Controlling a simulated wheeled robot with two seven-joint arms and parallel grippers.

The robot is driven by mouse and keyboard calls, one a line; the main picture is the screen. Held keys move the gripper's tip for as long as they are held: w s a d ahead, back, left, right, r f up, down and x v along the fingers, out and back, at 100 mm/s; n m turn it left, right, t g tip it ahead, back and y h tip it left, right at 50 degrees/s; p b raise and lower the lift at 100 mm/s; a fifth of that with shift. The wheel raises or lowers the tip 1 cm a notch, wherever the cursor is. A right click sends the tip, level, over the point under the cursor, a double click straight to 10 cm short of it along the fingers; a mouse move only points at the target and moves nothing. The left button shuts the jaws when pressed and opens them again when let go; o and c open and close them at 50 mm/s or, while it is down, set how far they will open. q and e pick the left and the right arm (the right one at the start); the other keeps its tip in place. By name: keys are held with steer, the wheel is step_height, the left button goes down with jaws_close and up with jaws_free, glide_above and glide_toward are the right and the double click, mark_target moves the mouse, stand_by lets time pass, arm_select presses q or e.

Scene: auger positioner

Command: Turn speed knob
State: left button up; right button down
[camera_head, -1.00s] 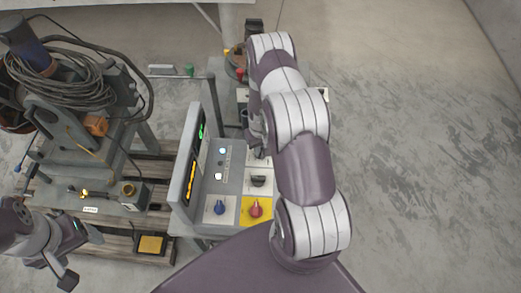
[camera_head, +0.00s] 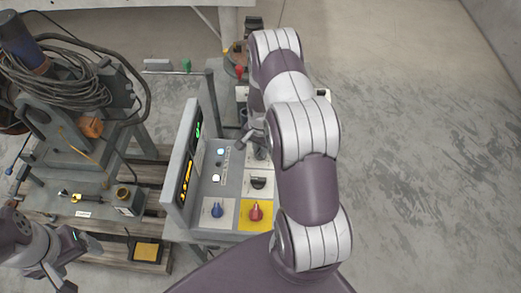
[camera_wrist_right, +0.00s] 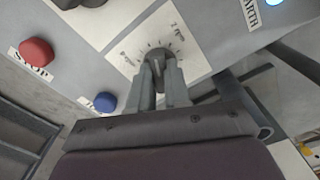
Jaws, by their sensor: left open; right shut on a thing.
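In the right wrist view, the grey speed knob (camera_wrist_right: 157,56) sits on a white dial plate (camera_wrist_right: 178,28) with tick marks and rpm labels. My right gripper (camera_wrist_right: 160,80) has its two fingers shut on the knob's sides. In the head view, my right arm covers most of this place; part of the gripper (camera_head: 250,137) shows beside the control panel (camera_head: 228,185). My left gripper (camera_head: 56,275) is open and empty at the lower left, away from the panel.
The wrist view shows a red STOP button (camera_wrist_right: 36,51) and a blue button (camera_wrist_right: 105,102). The head view shows a black knob (camera_head: 258,183), a blue knob (camera_head: 217,209) and a red knob (camera_head: 256,212). A display box (camera_head: 182,165) stands left of them. Cables and machinery fill the left.

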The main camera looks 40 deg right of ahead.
steer(key=m, duration=0.2)
steer(key=m+b, duration=0.1)
steer(key=shift+w+d+r+m, duration=0.1)
steer(key=shift+w+m, duration=0.15)
steer(key=shift+m, duration=0.05)
steer(key=shift+r+m+b, duration=0.1)
steer(key=shift+m+b, duration=0.35)
steer(key=shift+m, duration=1.25)
steer(key=c, duration=1.1)
jaws_free()
steer(key=shift+s, duration=0.15)
step_height(320, 180, up, 13)
steer(key=b, duration=0.3)
steer(key=shift+f, duration=0.2)
